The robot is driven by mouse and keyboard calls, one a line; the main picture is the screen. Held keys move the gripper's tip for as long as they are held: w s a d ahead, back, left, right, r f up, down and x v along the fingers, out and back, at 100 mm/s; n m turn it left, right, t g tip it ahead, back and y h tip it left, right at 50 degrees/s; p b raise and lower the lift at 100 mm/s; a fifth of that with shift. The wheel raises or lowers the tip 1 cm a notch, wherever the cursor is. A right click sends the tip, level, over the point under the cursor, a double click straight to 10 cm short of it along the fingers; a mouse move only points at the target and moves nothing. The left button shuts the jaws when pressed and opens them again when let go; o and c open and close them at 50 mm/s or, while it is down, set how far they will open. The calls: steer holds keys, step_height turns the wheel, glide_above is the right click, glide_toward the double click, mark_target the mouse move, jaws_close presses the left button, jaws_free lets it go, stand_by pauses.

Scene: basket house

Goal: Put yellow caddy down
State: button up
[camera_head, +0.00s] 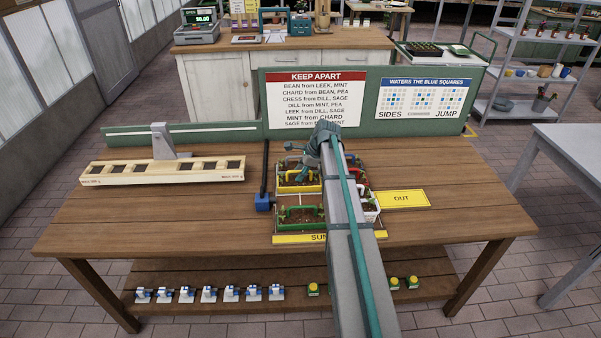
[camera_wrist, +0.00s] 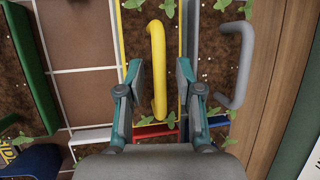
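The yellow caddy (camera_head: 299,189) holds dark soil and small green plants and stands in the tray area in the middle of the bench. Its thick yellow handle (camera_wrist: 157,70) runs upright through the wrist view. My gripper (camera_wrist: 160,75) is open, with one finger on each side of this handle and a visible gap at both sides. In the head view my gripper (camera_head: 302,160) is over the caddy's back part, and my arm hides the caddies to the right. Whether the caddy's base rests flat is hidden.
A grey-handled caddy (camera_wrist: 238,65) is close on the right, a red one (camera_wrist: 155,130) just below. A green caddy (camera_head: 301,216) stands nearer the bench front. Bare gridded cells (camera_wrist: 85,60) lie left of the yellow caddy. A yellow OUT plate (camera_head: 402,199) is at the right.

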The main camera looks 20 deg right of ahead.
steer(key=b+v, duration=0.2)
steer(key=v, duration=1)
steer(key=shift+r, duration=0.15)
steer(key=shift+a, duration=0.1)
